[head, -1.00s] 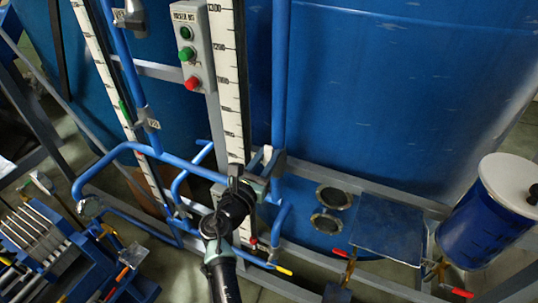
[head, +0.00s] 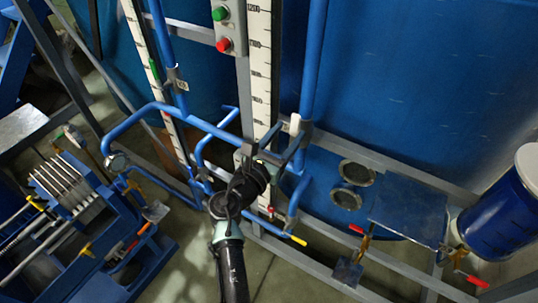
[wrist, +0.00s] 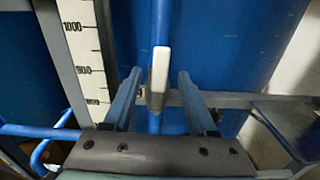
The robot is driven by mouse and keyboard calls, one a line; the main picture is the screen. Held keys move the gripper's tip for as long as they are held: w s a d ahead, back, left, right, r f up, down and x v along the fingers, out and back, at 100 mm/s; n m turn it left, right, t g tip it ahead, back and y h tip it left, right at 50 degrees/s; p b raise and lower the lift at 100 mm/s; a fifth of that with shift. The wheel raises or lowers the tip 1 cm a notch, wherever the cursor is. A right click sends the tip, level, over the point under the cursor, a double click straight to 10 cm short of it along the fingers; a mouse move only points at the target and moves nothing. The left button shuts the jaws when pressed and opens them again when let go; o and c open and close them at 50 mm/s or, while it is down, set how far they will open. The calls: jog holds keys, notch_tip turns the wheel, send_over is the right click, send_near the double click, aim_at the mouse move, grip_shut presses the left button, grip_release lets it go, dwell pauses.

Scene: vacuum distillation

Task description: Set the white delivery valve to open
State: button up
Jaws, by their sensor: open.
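The white delivery valve handle (wrist: 159,75) stands upright in the wrist view, in front of a vertical blue pipe. It lies between the two fingers of my gripper (wrist: 158,80), with a gap visible on each side. In the head view the white handle (head: 294,124) shows as a small upright piece just above my gripper (head: 286,148). My gripper is open and holds nothing. The valve body behind the handle is mostly hidden, and I cannot tell how deep the handle sits between the fingers.
A white scale (head: 261,70) stands left of the handle. Blue pipes (head: 311,60) run around it, with a large blue tank (head: 420,80) behind. A yellow-tipped lever (head: 298,240) and red-handled valves (head: 477,281) sit lower right. A button box (head: 228,25) is above.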

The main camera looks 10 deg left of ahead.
jog(key=b+v, duration=0.1)
jog(key=v, duration=0.8)
jog(key=shift+b, duration=0.3)
